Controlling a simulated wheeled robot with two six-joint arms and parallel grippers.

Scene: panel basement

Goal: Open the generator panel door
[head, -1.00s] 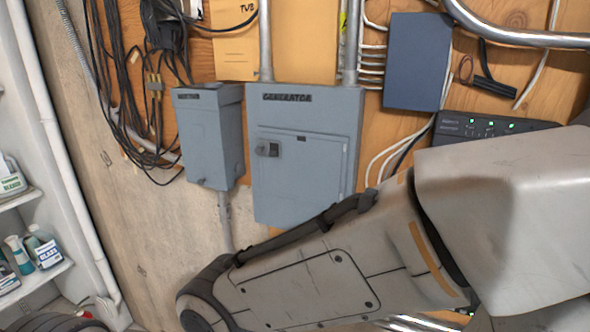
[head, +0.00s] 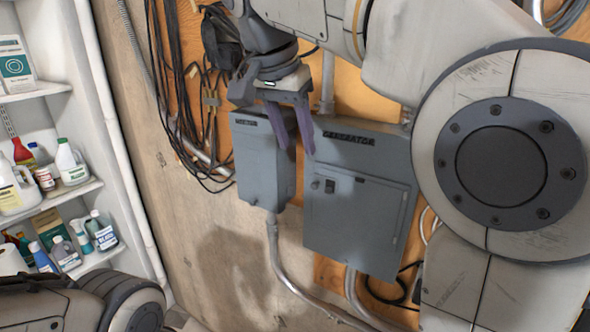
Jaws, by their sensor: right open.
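The grey generator panel (head: 318,228) is mounted on the wall in the middle of the head view, with a "GENERATOR" label at its top. Its door (head: 370,222) looks shut and flush. A small dark latch (head: 329,186) sits at the door's upper left. My right gripper (head: 296,150) points down, with two purple fingers apart and nothing between them. It appears in front of the panel's upper left corner, above and left of the latch. I cannot tell its distance from the panel. My left gripper is out of view.
A smaller grey box (head: 262,165) hangs just left of the panel. Metal conduits (head: 300,290) run below both boxes. Black cables (head: 185,120) hang on the wall at the left. White shelves (head: 60,200) with bottles stand at the far left.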

